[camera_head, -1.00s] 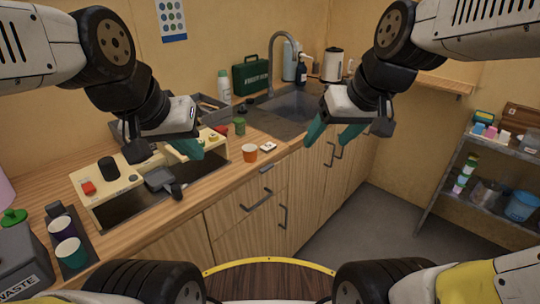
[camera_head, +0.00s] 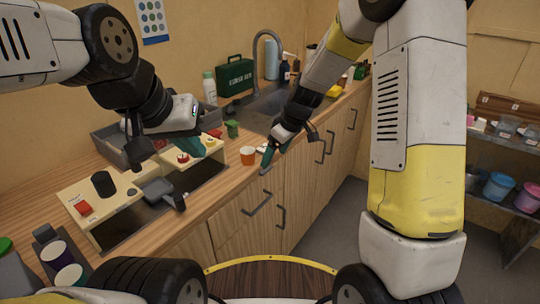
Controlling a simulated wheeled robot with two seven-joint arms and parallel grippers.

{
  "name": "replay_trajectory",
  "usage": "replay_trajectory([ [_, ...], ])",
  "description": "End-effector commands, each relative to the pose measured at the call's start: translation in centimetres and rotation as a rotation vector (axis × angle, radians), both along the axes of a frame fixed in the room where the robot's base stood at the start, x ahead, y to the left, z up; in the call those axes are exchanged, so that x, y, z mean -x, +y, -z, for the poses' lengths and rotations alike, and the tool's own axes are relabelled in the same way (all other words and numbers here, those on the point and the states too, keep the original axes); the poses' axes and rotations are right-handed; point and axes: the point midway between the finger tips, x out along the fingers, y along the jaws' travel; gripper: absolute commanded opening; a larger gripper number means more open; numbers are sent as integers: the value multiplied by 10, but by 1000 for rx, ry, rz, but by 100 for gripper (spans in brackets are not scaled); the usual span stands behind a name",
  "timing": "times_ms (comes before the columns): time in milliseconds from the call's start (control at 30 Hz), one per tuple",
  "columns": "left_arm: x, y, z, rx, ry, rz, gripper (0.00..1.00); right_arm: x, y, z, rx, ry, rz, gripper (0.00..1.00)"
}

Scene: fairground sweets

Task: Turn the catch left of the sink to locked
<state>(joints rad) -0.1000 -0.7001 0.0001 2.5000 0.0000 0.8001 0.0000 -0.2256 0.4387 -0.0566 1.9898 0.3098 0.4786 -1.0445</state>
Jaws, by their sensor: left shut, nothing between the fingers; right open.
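A small white plate (camera_head: 261,148) lies on the counter's front edge, left of the sink (camera_head: 262,112). It appears to be the catch, but its setting cannot be read. My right gripper (camera_head: 269,160) is open and points down at the counter edge, right beside the plate and partly covering it. Whether they touch cannot be told. My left gripper (camera_head: 192,147) is shut and empty, above the cream panels further left.
An orange cup (camera_head: 248,155) stands close to the left of the plate. A green can (camera_head: 232,129) is behind it. A cream panel (camera_head: 70,193) has a red switch (camera_head: 85,208) and black knob. Two cups (camera_head: 55,254) stand at the lower left.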

Motion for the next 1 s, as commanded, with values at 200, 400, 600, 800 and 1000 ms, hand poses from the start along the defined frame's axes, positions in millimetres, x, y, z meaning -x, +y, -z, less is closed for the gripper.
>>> replay_trajectory([
  [200,0,0,0,0,0,0,0,-7,11,35,1,4,0,80],
  [400,0,0,0,0,0,0,0,-12,18,53,1,2,1,80],
  [600,0,0,0,0,0,0,0,-13,19,56,0,1,2,80],
  [800,0,0,0,0,0,0,0,-13,19,55,0,1,2,64],
  [1000,0,0,0,0,0,0,0,-13,18,55,0,1,2,25],
])
